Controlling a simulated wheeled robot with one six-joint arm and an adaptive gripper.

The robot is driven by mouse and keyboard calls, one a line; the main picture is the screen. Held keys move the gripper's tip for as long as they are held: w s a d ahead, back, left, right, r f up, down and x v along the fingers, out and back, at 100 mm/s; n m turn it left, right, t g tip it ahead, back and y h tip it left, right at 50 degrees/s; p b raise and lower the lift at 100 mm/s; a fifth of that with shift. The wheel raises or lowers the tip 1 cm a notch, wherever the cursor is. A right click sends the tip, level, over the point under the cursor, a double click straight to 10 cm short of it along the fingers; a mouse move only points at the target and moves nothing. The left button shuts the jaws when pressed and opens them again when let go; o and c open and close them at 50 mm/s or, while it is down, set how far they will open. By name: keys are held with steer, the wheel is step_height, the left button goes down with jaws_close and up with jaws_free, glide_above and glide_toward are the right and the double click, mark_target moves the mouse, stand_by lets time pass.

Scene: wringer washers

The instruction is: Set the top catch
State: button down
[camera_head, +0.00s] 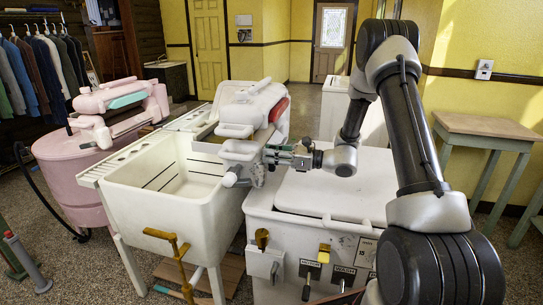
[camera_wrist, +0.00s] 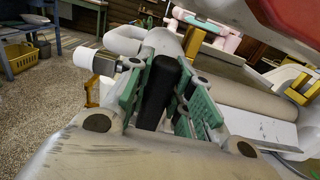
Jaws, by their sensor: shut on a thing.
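The white wringer head (camera_head: 252,108) stands over the white tub of the washer, with a red part (camera_head: 279,109) on its upper right side. My gripper (camera_head: 277,154) is at the near side of the wringer's lower housing (camera_head: 240,150). In the wrist view, the green-padded fingers of my gripper (camera_wrist: 168,92) are shut around an upright black lever (camera_wrist: 159,92), seemingly the top catch. Its lower end is hidden by the fingers and the white housing. In the head view the lever is too small to make out.
A white basin (camera_head: 165,185) stands left of the wringer. A pink washer (camera_head: 85,170) is further left. The white washer cabinet (camera_head: 330,235) with knobs is below my arm. A small table (camera_head: 490,126) stands at the right. Open floor lies behind.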

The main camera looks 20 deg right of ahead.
stand_by(0.5)
steer(key=c, duration=1.2)
jaws_free()
steer(key=shift+c, duration=0.2)
steer(key=shift+d, duration=0.15)
steer(key=v, duration=1.1)
steer(key=shift+s+d, duration=0.2)
steer(key=shift+d, duration=0.15)
